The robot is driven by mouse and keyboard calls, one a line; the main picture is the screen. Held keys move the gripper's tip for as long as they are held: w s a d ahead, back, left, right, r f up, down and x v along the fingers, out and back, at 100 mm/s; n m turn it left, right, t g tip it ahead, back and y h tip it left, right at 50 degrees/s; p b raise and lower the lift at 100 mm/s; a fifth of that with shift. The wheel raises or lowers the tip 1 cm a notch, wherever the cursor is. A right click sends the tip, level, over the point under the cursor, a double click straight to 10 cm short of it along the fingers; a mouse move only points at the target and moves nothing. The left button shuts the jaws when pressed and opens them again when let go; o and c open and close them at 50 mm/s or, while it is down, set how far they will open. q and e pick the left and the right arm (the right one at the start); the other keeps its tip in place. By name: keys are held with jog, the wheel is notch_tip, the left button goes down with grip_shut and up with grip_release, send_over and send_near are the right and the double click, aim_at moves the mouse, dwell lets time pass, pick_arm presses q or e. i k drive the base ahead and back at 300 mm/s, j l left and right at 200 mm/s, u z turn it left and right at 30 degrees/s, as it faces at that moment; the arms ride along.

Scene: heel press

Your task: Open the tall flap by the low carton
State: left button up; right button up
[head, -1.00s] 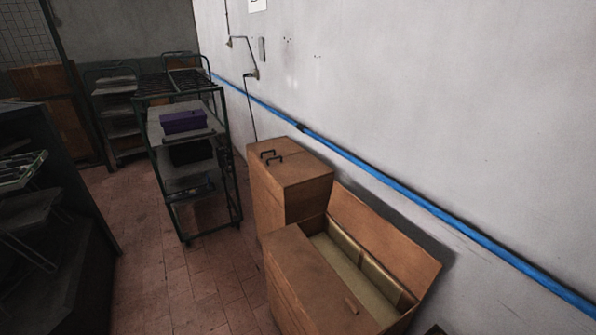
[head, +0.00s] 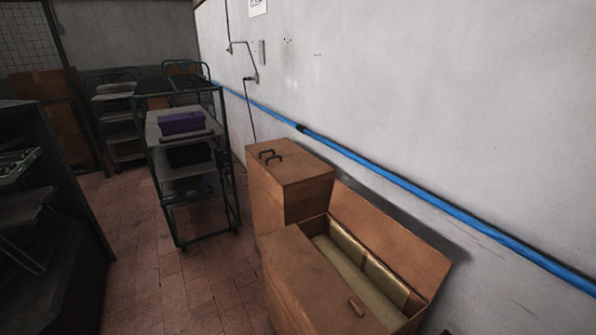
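A tall wooden carton (head: 280,203) stands against the wall, just behind the low carton. Its top flap (head: 295,167) lies shut, with two dark handles (head: 270,156) near its left edge. The low carton (head: 297,278) stands in front of it, nearer to me. One flap of the low carton (head: 385,240) stands open and leans back toward the wall. Its other top panel, with a small wooden grip (head: 356,307), lies flat. Inside the low carton is a pale, padded-looking lining or load (head: 352,262). Neither of my grippers shows in the head view.
A green-framed trolley (head: 188,170) with a purple box (head: 181,123) stands left of the tall carton. Dark shelving (head: 60,230) is at the far left. The tiled floor (head: 160,285) between is clear. A blue pipe (head: 400,180) runs along the wall.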

aim_at(292, 169)
jog(key=i+j+z, duration=0.1)
jog(key=i+j, duration=0.2)
jog(key=i+j+z, duration=0.1)
jog(key=i+j, duration=0.2)
jog(key=i+j+z, duration=0.15)
jog(key=i+j, duration=0.15)
jog(key=i+j+z, duration=0.1)
jog(key=i+j, duration=0.15)
jog(key=j, duration=0.15)
jog(key=i+j+z, duration=0.1)
jog(key=i+j, duration=0.15)
jog(key=j, duration=0.15)
jog(key=i+j+z, duration=0.1)
jog(key=i+j, duration=0.15)
jog(key=j, duration=0.15)
jog(key=i+j+z, duration=0.1)
jog(key=j, duration=0.35)
jog(key=i+j+z, duration=0.1)
jog(key=i+j, duration=0.2)
jog(key=j, duration=0.15)
